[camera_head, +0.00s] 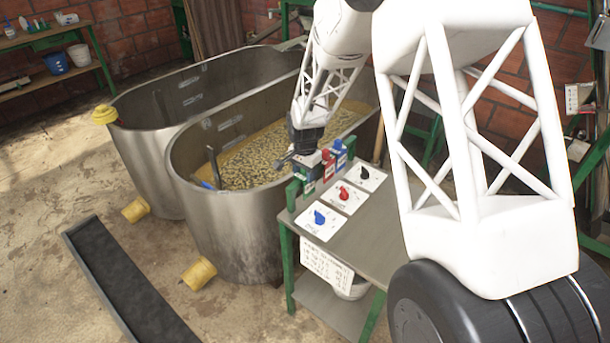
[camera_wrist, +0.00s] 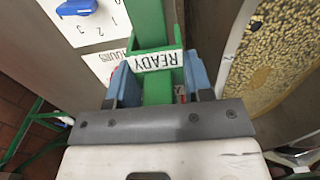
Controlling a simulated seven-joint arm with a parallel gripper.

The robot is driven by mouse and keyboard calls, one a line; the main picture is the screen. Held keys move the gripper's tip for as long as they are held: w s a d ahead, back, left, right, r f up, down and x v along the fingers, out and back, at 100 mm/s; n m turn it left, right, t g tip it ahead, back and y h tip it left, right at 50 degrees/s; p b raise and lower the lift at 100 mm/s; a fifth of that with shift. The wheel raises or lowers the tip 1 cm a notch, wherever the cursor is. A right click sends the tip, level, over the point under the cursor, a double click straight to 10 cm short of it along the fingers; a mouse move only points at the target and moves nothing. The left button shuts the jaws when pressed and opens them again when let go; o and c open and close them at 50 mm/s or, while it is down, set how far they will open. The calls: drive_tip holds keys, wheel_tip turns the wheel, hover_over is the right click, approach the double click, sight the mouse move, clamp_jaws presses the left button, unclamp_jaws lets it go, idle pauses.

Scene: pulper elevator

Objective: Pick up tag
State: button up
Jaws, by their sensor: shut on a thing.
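A green tag (camera_wrist: 158,90) with a white label reading READY sits between the two blue fingers of my gripper (camera_wrist: 158,82) in the wrist view. The gripper is shut on it. The tag is beside a green rail (camera_wrist: 148,22); I cannot tell whether it still touches the rail. In the head view my gripper (camera_head: 306,160) is over the near left end of the small table, by the rail. A red tag (camera_head: 328,164) and a blue tag (camera_head: 340,153) are just to its right.
The table (camera_head: 362,232) carries white dial plates with blue (camera_head: 319,217), red (camera_head: 343,193) and black (camera_head: 364,172) knobs. A steel tank (camera_head: 235,225) with yellowish contents stands close to the left. A second tank (camera_head: 150,165) is behind it.

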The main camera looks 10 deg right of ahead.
drive_tip(key=shift+r, duration=0.35)
drive_tip(key=shift+s+r, duration=0.2)
drive_tip(key=shift+r, duration=0.4)
drive_tip(key=shift+s+r, duration=0.2)
drive_tip(key=shift+r, duration=0.35)
drive_tip(key=s+d+r, duration=0.1)
drive_tip(key=s+d, duration=0.1)
drive_tip(key=s, duration=1.3)
drive_tip(key=shift+r, duration=0.2)
drive_tip(key=shift+d, duration=0.1)
drive_tip(key=shift+w, duration=0.1)
